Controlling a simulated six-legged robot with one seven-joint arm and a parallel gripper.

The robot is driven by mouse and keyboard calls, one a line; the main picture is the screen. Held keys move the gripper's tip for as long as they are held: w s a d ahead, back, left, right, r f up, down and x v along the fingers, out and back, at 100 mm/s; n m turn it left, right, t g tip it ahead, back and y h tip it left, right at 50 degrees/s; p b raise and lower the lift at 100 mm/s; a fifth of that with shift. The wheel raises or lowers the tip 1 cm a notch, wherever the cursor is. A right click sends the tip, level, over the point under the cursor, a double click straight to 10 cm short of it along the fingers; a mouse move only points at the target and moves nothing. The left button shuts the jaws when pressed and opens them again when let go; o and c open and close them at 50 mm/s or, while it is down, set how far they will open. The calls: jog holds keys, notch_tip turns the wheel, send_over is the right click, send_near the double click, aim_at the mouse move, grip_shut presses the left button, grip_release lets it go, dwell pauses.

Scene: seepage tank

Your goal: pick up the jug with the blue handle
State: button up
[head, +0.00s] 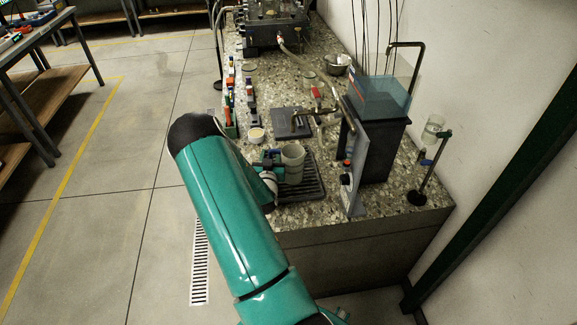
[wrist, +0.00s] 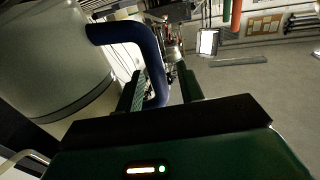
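The jug (head: 293,164) is a pale, wide cylinder standing upright on a dark ribbed tray (head: 305,188) near the bench's front edge. In the wrist view its pale body (wrist: 50,60) fills the left side, and its blue handle (wrist: 146,42) curves out to the right and down. My gripper (wrist: 161,88) is open, with one dark finger on each side of the handle's lower part. I see gaps beside the handle, though contact on the left finger side is hard to tell. In the head view my gripper (head: 271,158) is beside the jug, partly hidden by my arm.
A grey upright panel (head: 354,170) and a dark stand with a clear tank (head: 380,97) are right of the jug. A bent metal pipe (head: 318,112) and a dark plate (head: 290,123) lie behind it. A small pale bowl (head: 256,134) and coloured items are left-behind.

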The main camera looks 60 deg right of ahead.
grip_shut()
jog(key=shift+r, duration=0.15)
